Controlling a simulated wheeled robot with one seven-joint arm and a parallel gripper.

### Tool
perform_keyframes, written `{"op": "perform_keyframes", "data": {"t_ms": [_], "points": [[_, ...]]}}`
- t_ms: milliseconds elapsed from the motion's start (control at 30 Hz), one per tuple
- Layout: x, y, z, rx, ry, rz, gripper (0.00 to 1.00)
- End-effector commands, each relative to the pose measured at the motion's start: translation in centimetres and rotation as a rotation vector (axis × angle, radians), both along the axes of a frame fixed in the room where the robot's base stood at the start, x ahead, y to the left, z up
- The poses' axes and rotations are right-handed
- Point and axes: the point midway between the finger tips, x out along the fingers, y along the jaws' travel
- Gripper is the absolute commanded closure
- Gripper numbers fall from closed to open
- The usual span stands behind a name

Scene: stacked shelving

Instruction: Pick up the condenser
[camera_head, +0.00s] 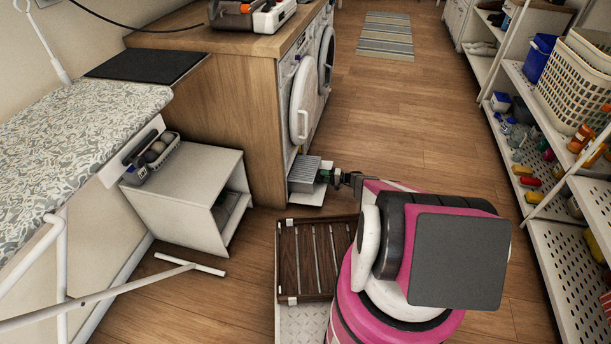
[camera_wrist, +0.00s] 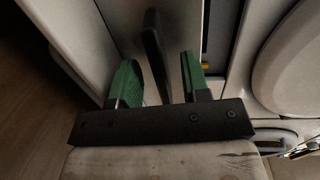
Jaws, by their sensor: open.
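The condenser (camera_head: 304,173), a grey ribbed metal block, shows at the low front corner of the nearer washer-like machine, just above a small white flap (camera_head: 307,197). My gripper (camera_head: 334,177) is level with its right-hand end, close to it. In the wrist view my gripper (camera_wrist: 157,75) is open, its green fingers on either side of an upright dark bar (camera_wrist: 154,45) on a pale grey face, which looks like the condenser's handle. Whether the fingers touch the bar I cannot tell. The condenser's far side is hidden.
A wooden cabinet (camera_head: 225,110) encloses the machines, whose round white door (camera_head: 302,100) stands open above. A white open box (camera_head: 190,195) and an ironing board (camera_head: 70,135) are at left. Shelves (camera_head: 560,225) line the right.

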Motion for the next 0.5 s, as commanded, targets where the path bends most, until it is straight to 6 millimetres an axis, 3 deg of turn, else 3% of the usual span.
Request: {"op": "perform_keyframes", "data": {"t_ms": [100, 300, 367, 433, 500], "points": [[0.35, 1.12, -0.10, 0.000, 0.000, -0.001, 0.57], [0.36, 1.16, -0.10, 0.000, 0.000, -0.001, 0.57], [0.36, 1.15, -0.10, 0.000, 0.000, -0.001, 0.74], [0.35, 1.14, -0.09, 0.000, 0.000, -0.001, 0.96], [0.35, 1.14, -0.09, 0.000, 0.000, -0.001, 1.00]]}}
